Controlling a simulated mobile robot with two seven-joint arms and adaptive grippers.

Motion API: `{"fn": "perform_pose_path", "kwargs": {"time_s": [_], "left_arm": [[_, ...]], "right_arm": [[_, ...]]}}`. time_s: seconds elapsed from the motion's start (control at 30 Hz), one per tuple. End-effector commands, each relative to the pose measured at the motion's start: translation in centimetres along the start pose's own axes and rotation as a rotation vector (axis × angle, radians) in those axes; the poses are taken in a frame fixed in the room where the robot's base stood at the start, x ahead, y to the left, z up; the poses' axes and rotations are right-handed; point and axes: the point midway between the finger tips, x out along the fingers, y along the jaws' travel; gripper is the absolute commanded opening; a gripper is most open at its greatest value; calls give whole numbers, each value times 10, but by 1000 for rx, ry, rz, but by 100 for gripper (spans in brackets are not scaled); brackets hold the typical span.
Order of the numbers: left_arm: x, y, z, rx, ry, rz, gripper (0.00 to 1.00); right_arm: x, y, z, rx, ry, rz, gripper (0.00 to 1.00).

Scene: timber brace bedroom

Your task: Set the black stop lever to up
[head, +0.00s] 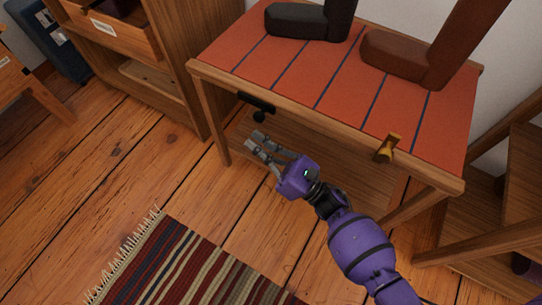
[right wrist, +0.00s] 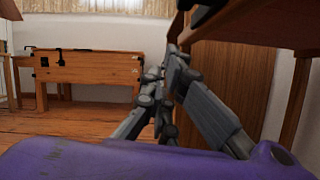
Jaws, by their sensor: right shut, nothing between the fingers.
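The black stop lever (head: 258,114) is on the front edge of the red-topped wooden table (head: 330,113), near its left end. It hangs down below its black mounting plate (head: 256,102). My right gripper (head: 251,141) is shut and empty, just below the lever and apart from it in the head view. In the right wrist view its grey fingers (right wrist: 172,58) point up toward the table's underside, and a black part of the lever fitting (right wrist: 206,12) shows at the top edge. My left gripper is not in view.
Black (head: 300,21) and brown (head: 405,60) boots stand on the table. A wooden shelf (head: 181,70) stands at the left. A striped rug (head: 190,265) lies on the otherwise open floor in front.

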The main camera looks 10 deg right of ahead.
Motion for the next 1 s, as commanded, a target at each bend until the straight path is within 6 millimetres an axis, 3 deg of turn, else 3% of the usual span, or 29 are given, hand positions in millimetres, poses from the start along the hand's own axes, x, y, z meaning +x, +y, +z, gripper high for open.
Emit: {"fn": "perform_pose_path", "kwargs": {"time_s": [0.03, 0.2, 0.67, 1.0], "left_arm": [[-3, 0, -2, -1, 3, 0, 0], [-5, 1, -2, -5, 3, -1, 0], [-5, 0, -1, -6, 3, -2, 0], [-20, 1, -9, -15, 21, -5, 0]], "right_arm": [[0, 0, 11, -4, 2, 0, 0], [4, -1, 26, -1, 2, -2, 0], [4, -1, 30, 1, 4, -3, 0], [4, 0, 37, -4, 59, -10, 0]]}}
